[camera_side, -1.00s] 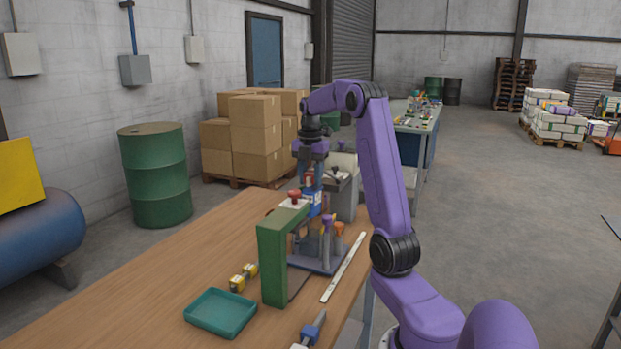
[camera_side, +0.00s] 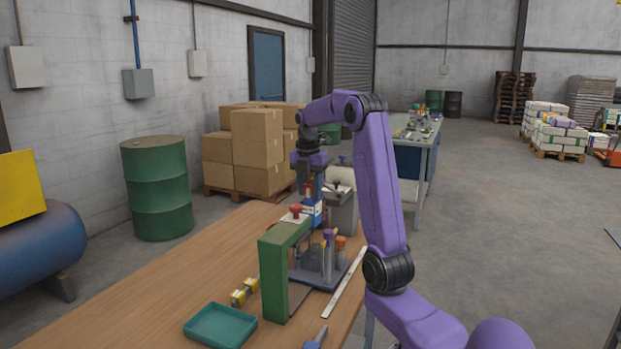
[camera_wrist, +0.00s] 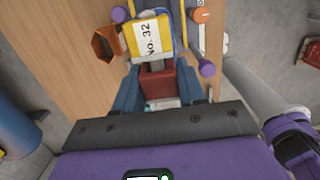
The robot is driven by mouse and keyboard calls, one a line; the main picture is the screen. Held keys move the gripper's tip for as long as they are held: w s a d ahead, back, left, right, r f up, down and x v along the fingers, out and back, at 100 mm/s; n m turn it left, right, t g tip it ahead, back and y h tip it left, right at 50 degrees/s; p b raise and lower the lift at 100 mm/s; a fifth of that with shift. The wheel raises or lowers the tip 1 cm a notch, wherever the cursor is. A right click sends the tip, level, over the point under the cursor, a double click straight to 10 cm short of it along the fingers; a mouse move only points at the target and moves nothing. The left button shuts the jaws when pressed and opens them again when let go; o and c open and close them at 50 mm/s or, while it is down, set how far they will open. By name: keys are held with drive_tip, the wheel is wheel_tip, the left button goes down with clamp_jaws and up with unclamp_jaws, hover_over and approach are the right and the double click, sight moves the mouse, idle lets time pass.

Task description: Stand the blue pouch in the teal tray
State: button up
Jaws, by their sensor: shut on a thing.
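My gripper (camera_side: 311,198) is above the bench beside the green stand, pointing down. Its jaws are shut on a red upper part (camera_wrist: 158,82) that appears to belong to the blue pouch. In the wrist view, the pouch (camera_wrist: 150,38) shows a yellow and white face marked "No. 32" and a blue edge. In the side view, a blue and white patch of the pouch (camera_side: 317,213) shows just below the fingers; its lower part is hidden. The teal tray (camera_side: 220,327) lies empty at the front of the bench, left of the green stand.
Purple- and orange-topped posts (camera_side: 329,238) stand close by. Yellow pieces (camera_side: 243,292) lie behind the tray. The bench's left side is clear.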

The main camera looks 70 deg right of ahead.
drive_tip(key=shift+f, duration=0.75)
drive_tip(key=shift+w+f, duration=0.1)
drive_tip(key=shift+w, duration=4.5)
drive_tip(key=a, duration=2.4)
drive_tip(key=w+a+f, duration=0.3)
drive_tip(key=a+f, duration=0.7)
drive_tip(key=f, duration=0.4)
drive_tip(key=shift+w, duration=0.3)
